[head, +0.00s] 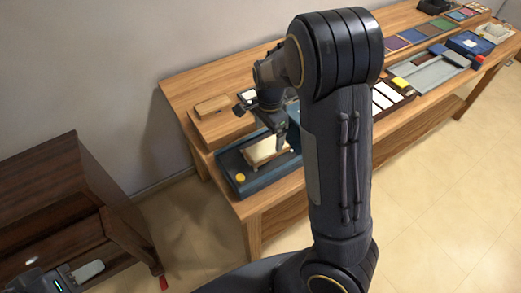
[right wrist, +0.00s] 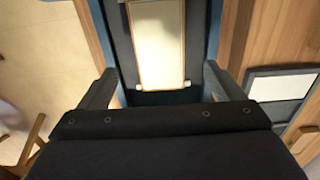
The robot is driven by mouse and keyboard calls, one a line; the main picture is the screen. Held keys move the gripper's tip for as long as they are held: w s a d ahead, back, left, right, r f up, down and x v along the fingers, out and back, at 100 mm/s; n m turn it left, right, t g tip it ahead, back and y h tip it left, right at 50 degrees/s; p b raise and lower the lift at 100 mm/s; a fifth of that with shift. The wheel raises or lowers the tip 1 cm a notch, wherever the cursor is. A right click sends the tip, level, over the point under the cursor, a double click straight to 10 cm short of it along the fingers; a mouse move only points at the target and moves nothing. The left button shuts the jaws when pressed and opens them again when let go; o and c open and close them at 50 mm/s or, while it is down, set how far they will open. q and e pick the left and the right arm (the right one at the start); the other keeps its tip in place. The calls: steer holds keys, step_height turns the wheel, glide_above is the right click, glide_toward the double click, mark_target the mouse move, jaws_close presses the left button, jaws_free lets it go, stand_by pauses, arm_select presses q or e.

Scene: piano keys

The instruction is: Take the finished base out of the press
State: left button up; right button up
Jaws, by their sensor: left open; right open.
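The press (head: 226,160) is a blue open-topped box with a dark inside, at the left end of the long wooden table. The finished base (head: 262,152), a cream panel with thin wooden edges, lies inside it. The base also shows in the right wrist view (right wrist: 158,45), between the blue side walls. My right gripper (head: 281,140) points down over the press. In the right wrist view its fingers (right wrist: 162,88) are spread wide, with the near end of the base between and beyond them; I see no contact. My left gripper (head: 75,275) is at the lower left, partly cut off, away from the press.
A yellow knob (head: 240,178) sits at the press's front corner. A wooden box (head: 215,108) stands behind the press. To the right are a tray of white pieces (head: 386,96) and a grey tray (head: 430,72). A dark wooden cabinet (head: 50,195) stands at left. My right arm hides the table's middle.

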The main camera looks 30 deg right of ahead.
mark_target(267, 147)
steer(key=f, duration=0.6)
steer(key=shift+a, duration=0.25)
steer(key=shift+r, duration=0.1)
steer(key=c, duration=1.1)
